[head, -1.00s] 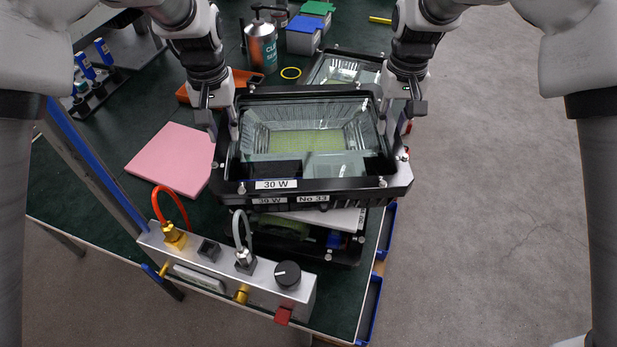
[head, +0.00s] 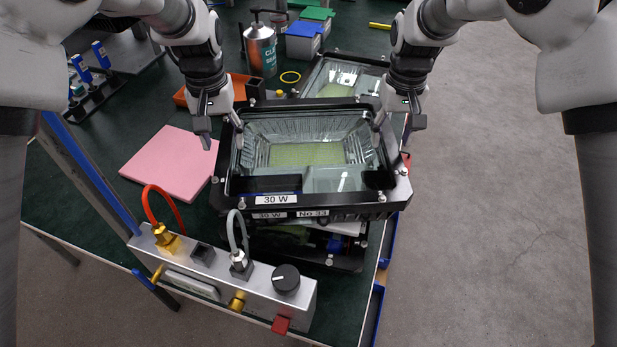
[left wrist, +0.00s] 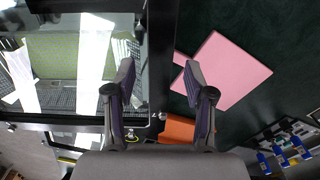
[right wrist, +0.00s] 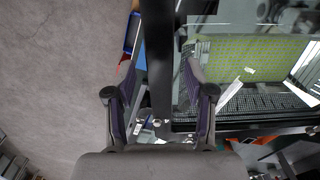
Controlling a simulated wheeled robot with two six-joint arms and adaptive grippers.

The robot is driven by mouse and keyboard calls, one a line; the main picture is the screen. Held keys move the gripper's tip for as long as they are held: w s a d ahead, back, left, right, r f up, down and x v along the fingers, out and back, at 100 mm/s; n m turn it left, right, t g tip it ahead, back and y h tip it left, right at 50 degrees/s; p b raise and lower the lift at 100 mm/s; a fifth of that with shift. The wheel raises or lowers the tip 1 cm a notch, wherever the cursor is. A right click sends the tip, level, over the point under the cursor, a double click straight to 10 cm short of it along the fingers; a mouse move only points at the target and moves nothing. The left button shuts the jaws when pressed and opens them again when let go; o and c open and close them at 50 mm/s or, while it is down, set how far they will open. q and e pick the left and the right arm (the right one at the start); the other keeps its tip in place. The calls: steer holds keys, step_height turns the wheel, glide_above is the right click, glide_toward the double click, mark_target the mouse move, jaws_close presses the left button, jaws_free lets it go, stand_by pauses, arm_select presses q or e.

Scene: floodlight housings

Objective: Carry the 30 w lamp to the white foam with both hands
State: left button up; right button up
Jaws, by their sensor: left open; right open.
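The 30 W lamp (head: 277,199) is a black-framed housing with a glass front and a yellow-green panel inside. It lies face up, slightly turned, in the middle of the head view. A white slab, apparently the white foam (head: 348,228), shows only as a small strip under its front right; the lamp hides the rest, so I cannot tell the full contact. My left gripper (head: 220,127) is open, its fingers on either side of the lamp's left frame bar (left wrist: 158,50). My right gripper (head: 396,122) is open, with its fingers astride the right frame bar (right wrist: 158,60).
Another black housing (head: 345,262) lies below the lamp, and one more (head: 345,75) stands behind it. A pink foam (head: 170,163) lies left. A silver test box (head: 215,270) with hoses is in front.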

steer(key=shift+r, duration=0.35)
arm_select(q)
step_height(320, 180, up, 11)
arm_select(e)
step_height(320, 180, up, 12)
steer(key=shift+f, duration=0.25)
